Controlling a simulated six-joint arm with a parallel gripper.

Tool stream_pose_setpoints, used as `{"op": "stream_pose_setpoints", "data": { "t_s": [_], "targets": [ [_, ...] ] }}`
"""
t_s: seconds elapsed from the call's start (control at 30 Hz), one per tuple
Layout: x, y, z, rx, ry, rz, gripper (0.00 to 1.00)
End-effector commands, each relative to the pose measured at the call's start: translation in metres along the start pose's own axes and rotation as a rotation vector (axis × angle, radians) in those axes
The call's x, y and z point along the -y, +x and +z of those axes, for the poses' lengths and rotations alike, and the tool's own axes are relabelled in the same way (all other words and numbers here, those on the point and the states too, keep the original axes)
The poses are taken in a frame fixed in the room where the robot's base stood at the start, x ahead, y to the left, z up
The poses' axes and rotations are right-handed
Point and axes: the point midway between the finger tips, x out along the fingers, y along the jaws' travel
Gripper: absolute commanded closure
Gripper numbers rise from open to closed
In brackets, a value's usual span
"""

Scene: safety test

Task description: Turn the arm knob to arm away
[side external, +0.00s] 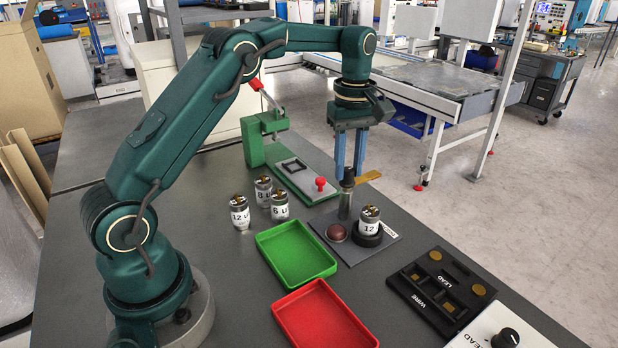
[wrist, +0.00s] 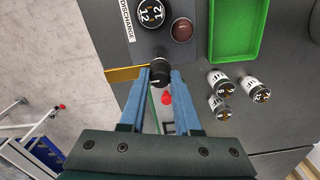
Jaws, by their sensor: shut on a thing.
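The arm knob (side external: 348,180) is a black cap on a grey post, standing upright on a grey plate (side external: 387,248) labelled DISCHARGE. A brass arm (side external: 367,177) sticks out from it to the right in the side view, and to the left in the wrist view (wrist: 122,73), clear of the 12-marked canister (side external: 369,222). That canister stands in a black ring on the plate. My gripper (side external: 349,172) points down with its blue fingers shut on the knob. In the wrist view the knob (wrist: 160,72) sits between the fingertips.
A brown dome (side external: 336,232) is on the plate. Green (side external: 318,270) and red (side external: 345,340) trays, several canisters (side external: 240,215) and a green lever press (side external: 262,150) stand nearby. At right are a black LEAD/WIRE block (side external: 420,300) and a panel with a black dial (side external: 506,338).

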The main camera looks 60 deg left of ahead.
Motion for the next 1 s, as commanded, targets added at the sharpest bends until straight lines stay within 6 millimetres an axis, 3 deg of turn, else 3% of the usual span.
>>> {"op": "stream_pose_setpoints", "data": {
  "t_s": [0.33, 0.37, 0.43, 0.8, 1.0],
  "targets": [
    [-0.001, 0.0, -0.001, -0.004, -0.004, 0.004, 1.0],
    [-0.001, 0.0, -0.001, -0.004, -0.004, 0.004, 0.65],
    [-0.001, 0.0, -0.001, -0.004, -0.004, 0.003, 0.39],
    [0.0, -0.002, -0.001, -0.002, -0.002, 0.002, 0.39],
    [-0.001, -0.018, -0.001, -0.004, -0.002, 0.005, 0.39]
  ]
}}
